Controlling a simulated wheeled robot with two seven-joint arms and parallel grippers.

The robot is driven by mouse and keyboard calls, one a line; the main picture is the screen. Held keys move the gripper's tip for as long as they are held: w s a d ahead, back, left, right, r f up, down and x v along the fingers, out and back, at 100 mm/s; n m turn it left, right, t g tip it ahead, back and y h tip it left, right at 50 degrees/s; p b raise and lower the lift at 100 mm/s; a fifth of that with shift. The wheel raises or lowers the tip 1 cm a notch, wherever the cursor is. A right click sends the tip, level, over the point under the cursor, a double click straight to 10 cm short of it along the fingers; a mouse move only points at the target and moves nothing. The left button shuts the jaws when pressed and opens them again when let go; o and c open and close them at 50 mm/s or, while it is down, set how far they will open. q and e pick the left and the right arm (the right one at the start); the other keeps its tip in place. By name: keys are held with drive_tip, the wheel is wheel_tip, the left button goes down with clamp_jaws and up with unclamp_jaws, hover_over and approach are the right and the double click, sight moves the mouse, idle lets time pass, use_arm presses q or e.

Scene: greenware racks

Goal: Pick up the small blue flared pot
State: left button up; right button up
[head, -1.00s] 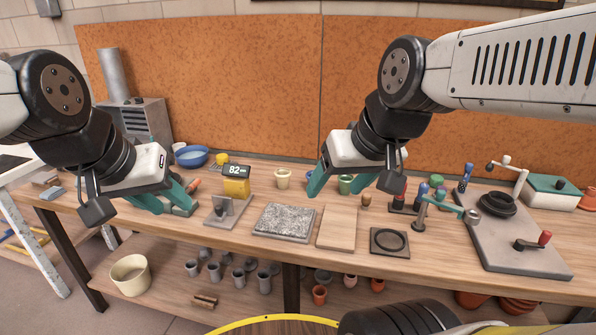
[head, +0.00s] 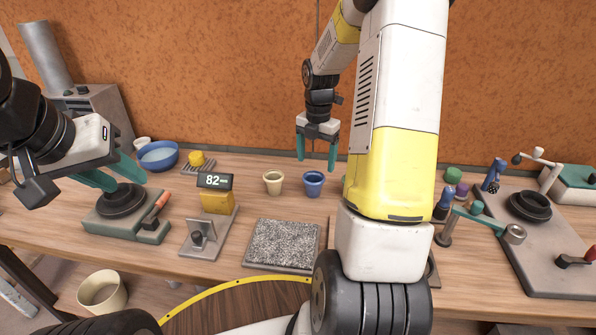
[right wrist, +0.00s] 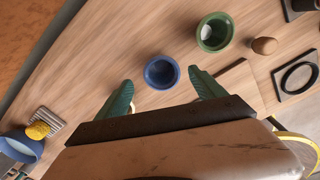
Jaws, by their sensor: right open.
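The small blue flared pot (head: 314,183) stands upright on the wooden table, right of a cream pot. It also shows in the right wrist view (right wrist: 161,72), mouth toward the camera, between and just beyond the fingertips. My right gripper (head: 317,160) is open and empty, fingers pointing down, above and behind the pot in the head view; it does not touch it. Its two green fingers (right wrist: 160,88) show in the right wrist view. My left gripper (head: 112,177) is at the left, near a dark round turntable, its green fingers apart with nothing between them.
The cream pot (head: 273,182) stands close left of the blue pot. A green pot (right wrist: 215,32) and a small brown object (right wrist: 264,46) lie to the other side. A yellow block with a display (head: 216,200) and a speckled slab (head: 283,244) are in front.

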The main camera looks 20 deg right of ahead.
sight(314, 177)
drive_tip(key=shift+w+d+f+n, duration=0.15)
drive_tip(key=shift+f+n, duration=0.15)
drive_tip(key=shift+f, duration=0.25)
drive_tip(key=shift+w+d+f+n, duration=0.15)
drive_tip(key=shift+f+n, duration=0.15)
drive_tip(key=shift+f, duration=0.2)
drive_tip(key=f, duration=0.2)
drive_tip(key=a+f, duration=0.1)
drive_tip(key=f, duration=0.1)
drive_tip(key=s+f, duration=0.1)
drive_tip(key=f, duration=0.1)
drive_tip(key=shift+s+a+f, duration=0.1)
drive_tip(key=shift+a+f, duration=0.05)
drive_tip(key=shift+f, duration=0.45)
drive_tip(key=c, duration=1.4)
